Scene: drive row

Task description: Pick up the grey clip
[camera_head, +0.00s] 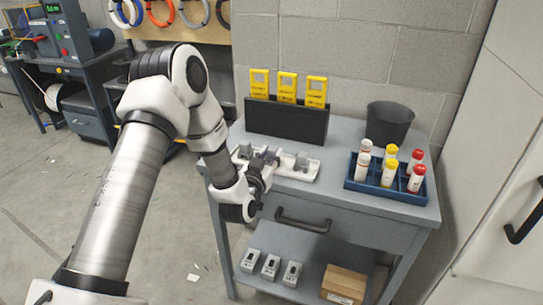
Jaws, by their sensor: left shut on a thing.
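A white tray (309,173) lies on top of the grey cart, with small grey clips standing in it. One grey clip (301,161) stands towards the tray's right side, and another grey piece (245,151) shows at its left. My left gripper (266,161) reaches in from the left at the front of the tray. It is shut on a grey clip at the tray's middle, mostly hidden by the fingers. I cannot tell whether that clip is clear of the tray. My right gripper is out of view.
A black holder (285,122) with yellow tools stands behind the tray. To the right are a blue rack (407,192) of capped tubes and a dark bin (389,123). The lower shelf holds grey devices and a cardboard box (343,284). A wall stands close behind the cart (335,205).

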